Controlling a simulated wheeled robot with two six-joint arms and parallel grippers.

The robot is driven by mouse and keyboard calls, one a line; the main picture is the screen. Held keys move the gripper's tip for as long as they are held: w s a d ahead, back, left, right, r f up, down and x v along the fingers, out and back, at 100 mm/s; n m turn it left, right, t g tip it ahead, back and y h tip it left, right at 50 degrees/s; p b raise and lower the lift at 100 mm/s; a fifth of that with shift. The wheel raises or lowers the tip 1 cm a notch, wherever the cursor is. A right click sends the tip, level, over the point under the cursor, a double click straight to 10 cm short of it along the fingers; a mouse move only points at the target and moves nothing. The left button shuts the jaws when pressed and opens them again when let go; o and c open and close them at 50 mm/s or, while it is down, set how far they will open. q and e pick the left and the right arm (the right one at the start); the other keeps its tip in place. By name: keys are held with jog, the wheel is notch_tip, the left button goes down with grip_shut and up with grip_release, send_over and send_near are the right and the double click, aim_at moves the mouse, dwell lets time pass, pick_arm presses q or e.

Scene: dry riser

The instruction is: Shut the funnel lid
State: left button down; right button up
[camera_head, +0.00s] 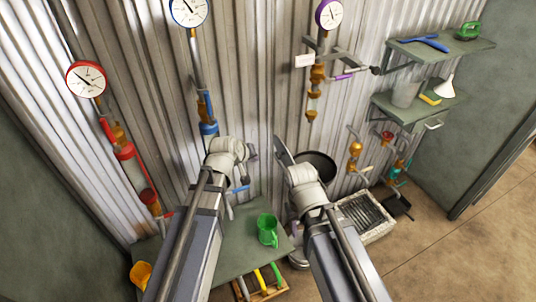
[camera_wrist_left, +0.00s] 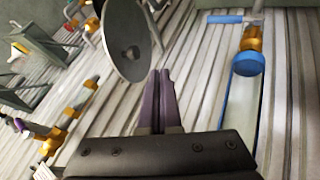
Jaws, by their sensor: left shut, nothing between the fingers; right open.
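A grey round dish, which looks like the funnel lid (camera_wrist_left: 128,40), stands raised in the left wrist view, just above and left of my left fingertips. In the head view, a grey lid edge (camera_head: 283,150) stands beside the dark open mouth of the funnel (camera_head: 318,163). My left gripper (camera_head: 251,152) is shut and empty, to the left of that edge; its purple fingers also show in the left wrist view (camera_wrist_left: 164,74). I cannot tell whether they touch the lid. My right gripper (camera_head: 303,178) is open near the funnel, its fingers mostly hidden.
A small table with a green mug (camera_head: 267,229) stands below my arms. Gauges and pipes with valves, including a blue one (camera_wrist_left: 248,64), line the corrugated wall. Shelves (camera_head: 440,48) hang at right. A grated white basin (camera_head: 362,217) is on the floor.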

pick_arm(q)
jog(key=w+d+f+b, duration=0.5)
jog(key=w+f+b, duration=0.1)
jog(key=w, duration=0.2)
jog(key=shift+d+f, duration=0.3)
jog(key=shift+f, duration=0.1)
jog(key=shift+r, duration=0.1)
